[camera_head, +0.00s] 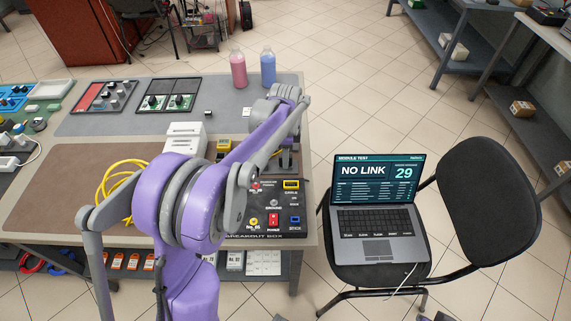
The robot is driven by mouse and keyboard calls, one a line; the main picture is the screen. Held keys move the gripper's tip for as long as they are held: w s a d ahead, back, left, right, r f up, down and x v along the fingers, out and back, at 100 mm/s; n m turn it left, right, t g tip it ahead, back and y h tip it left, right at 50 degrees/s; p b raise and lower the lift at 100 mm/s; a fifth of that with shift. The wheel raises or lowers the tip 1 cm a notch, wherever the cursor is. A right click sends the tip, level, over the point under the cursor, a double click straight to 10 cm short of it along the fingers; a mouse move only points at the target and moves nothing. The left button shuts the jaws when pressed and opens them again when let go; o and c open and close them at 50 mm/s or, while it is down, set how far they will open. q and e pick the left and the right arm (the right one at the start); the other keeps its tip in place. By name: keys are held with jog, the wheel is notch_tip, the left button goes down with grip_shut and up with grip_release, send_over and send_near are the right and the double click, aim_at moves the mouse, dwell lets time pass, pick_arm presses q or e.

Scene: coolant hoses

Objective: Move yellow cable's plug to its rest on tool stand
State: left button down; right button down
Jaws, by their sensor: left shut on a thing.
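The yellow cable (110,184) lies in loops on the brown mat at the left and runs behind my purple arm. Its plug cannot be made out. My left gripper (287,160) points down at the table's right side, just behind the black breakout box (268,228). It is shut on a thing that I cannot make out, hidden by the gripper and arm. A yellow-framed port (291,184) shows on the box near the gripper. I cannot pick out the tool stand with certainty.
A white box (185,137) and a small yellow block (222,145) stand behind my arm. A pink bottle (238,69) and a blue bottle (268,67) stand at the back edge. A laptop (375,205) reading "NO LINK" sits on a black chair. The grey mat's middle is mostly clear.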

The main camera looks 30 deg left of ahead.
pick_arm(q)
jog(key=shift+f, duration=0.1)
dwell(0.3)
jog(key=shift+c, duration=1.5)
grip_release()
notch_tip(320, 180, up, 9)
jog(key=p, duration=0.5)
